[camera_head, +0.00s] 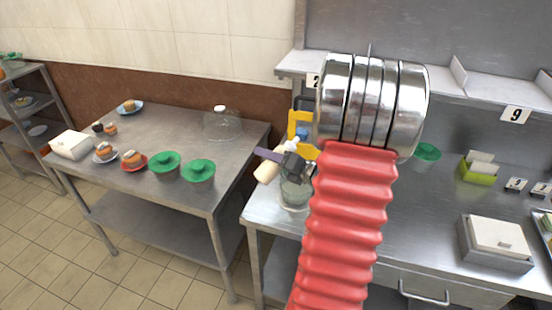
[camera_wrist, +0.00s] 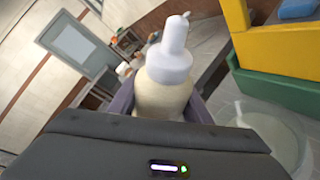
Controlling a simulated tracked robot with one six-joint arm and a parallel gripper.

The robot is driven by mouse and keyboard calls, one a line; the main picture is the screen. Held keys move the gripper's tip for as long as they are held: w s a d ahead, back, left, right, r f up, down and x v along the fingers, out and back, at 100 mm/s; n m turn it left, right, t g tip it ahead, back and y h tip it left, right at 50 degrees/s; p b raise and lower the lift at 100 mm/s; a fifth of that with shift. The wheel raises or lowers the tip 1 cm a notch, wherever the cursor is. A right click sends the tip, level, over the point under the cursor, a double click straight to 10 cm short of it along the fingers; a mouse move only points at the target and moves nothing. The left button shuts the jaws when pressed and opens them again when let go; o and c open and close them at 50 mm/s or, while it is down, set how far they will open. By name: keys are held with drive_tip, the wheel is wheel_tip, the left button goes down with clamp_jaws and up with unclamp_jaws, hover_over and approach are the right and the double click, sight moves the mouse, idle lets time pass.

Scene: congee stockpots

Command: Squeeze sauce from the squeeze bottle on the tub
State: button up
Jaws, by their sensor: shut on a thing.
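My gripper (camera_head: 276,158) is shut on a cream squeeze bottle (camera_head: 266,174) with a white cap and nozzle. In the wrist view the bottle (camera_wrist: 166,98) sits between the dark fingers (camera_wrist: 160,108), its nozzle pointing away from the palm. In the head view it is tilted, body to the lower left, nozzle to the upper right. A clear, round tub (camera_head: 294,196) stands on the right counter's left end, just below and right of my gripper and partly hidden by it. It also shows at lower right in the wrist view (camera_wrist: 285,138). No sauce stream is visible.
A yellow and green holder (camera_head: 301,122) stands close behind my gripper. The left steel table (camera_head: 190,122) carries green-lidded containers (camera_head: 165,163), plates of food and a clear dome (camera_head: 222,124). A gap separates it from the right counter. My arm hides much of that counter.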

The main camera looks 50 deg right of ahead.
sight(282, 150)
drive_tip(key=shift+s+d+m, duration=0.3)
drive_tip(key=shift+s+d, duration=0.55)
drive_tip(key=shift+s, duration=0.15)
